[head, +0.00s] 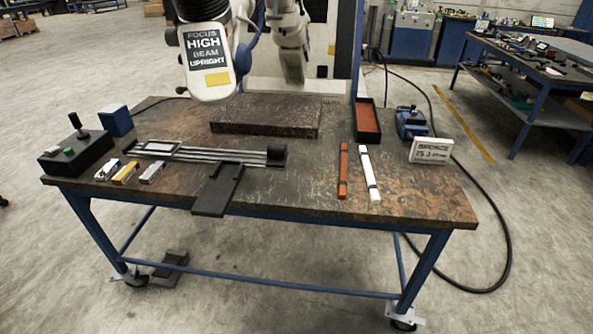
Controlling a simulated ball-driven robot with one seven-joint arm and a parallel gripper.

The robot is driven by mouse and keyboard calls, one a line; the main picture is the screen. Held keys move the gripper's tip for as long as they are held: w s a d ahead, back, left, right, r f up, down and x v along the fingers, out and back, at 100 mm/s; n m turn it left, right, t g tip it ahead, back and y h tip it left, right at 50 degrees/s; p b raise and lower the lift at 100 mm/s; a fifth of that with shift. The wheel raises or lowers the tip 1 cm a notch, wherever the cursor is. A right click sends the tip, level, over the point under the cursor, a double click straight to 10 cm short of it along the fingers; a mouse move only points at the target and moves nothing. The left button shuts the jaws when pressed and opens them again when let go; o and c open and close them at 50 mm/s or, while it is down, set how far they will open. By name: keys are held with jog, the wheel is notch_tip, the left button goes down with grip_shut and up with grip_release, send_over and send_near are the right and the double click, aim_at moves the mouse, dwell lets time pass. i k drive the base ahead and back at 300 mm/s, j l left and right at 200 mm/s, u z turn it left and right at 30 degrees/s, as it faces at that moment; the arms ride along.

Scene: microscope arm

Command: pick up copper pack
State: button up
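No pack carries a readable copper label. I cannot tell from the head view which thing is the copper pack. My gripper is not in view.
A dark slide fixture (220,152) and plate (217,190) occupy the front middle. A white head (208,62) reading "FOCUS HIGH BEAM UPRIGHT" hangs above the back. A control box (75,152), open tray (367,138), blue vise (410,121) and "BRONZE" sign (431,150) stand around.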

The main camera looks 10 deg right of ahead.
aim_at(343, 180)
jog(key=i+l+u, duration=0.25)
jog(key=l, duration=0.25)
jog(key=l+u, duration=0.25)
jog(key=l, duration=0.3)
jog(key=l+u, duration=0.3)
jog(key=l, duration=0.25)
